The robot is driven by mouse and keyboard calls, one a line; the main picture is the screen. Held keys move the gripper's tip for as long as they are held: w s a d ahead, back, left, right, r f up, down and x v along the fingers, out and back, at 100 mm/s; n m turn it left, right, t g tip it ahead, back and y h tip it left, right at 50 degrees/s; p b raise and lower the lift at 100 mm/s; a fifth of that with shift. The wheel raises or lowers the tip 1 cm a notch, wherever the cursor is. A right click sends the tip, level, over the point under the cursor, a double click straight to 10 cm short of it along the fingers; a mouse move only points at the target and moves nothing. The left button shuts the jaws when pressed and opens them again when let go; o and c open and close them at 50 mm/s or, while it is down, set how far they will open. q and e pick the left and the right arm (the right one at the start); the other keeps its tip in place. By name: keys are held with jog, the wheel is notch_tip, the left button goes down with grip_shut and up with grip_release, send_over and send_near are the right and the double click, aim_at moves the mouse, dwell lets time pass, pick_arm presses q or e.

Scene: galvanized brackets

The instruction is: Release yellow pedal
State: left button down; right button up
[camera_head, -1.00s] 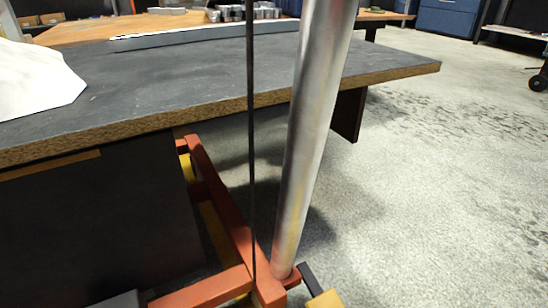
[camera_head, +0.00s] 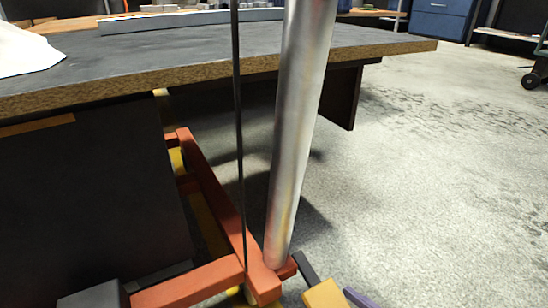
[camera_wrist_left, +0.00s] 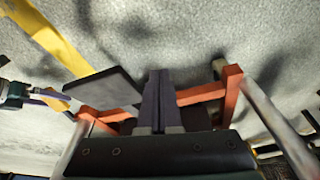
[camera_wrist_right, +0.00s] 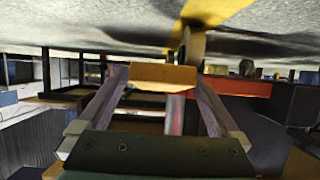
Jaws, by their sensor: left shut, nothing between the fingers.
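The yellow pedal (camera_head: 324,294) sits at the bottom of the head view, beside the foot of the metal column. In the right wrist view the pedal (camera_wrist_right: 163,76) lies between the fingertips of my right gripper (camera_wrist_right: 160,82). Its fingers are wide apart, one at each end of the pedal; whether they press on it cannot be told. One purple finger of this gripper (camera_head: 360,298) shows just right of the pedal in the head view. My left gripper (camera_wrist_left: 156,80) is shut and empty, its fingers together above the orange frame (camera_wrist_left: 200,94); it does not show clearly in the head view.
A silver column (camera_head: 300,140) and a thin dark rod (camera_head: 238,130) rise from the orange base frame (camera_head: 215,205). A dark-topped bench (camera_head: 200,62) stands behind and to the left. Open concrete floor (camera_head: 430,170) lies to the right.

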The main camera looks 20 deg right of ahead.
grip_shut()
dwell(0.6)
